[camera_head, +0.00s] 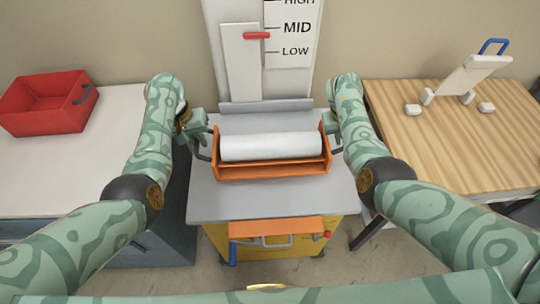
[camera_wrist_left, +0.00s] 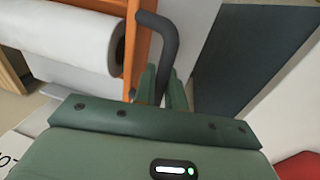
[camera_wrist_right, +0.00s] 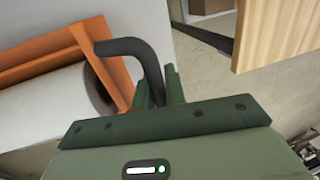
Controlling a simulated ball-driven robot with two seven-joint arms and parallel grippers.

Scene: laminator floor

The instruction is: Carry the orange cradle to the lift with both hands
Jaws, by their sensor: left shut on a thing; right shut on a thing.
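The orange cradle (camera_head: 272,172) holds a white roll (camera_head: 271,146) and is at the grey platform of the lift (camera_head: 232,203), near its back; I cannot tell whether it touches the platform. My left gripper (camera_head: 200,140) is shut on the cradle's dark left handle (camera_wrist_left: 160,45). My right gripper (camera_head: 331,128) is shut on the dark right handle (camera_wrist_right: 135,50). The orange end of the cradle also shows in the left wrist view (camera_wrist_left: 137,55) and in the right wrist view (camera_wrist_right: 100,45). The cradle looks about level in the head view.
Behind the platform stands a panel with a red pointer (camera_head: 257,35) between MID and LOW. A red bin (camera_head: 48,118) sits on the white table at left. A wooden table (camera_head: 440,150) at right bears a white stand (camera_head: 472,75). The platform's front is bare.

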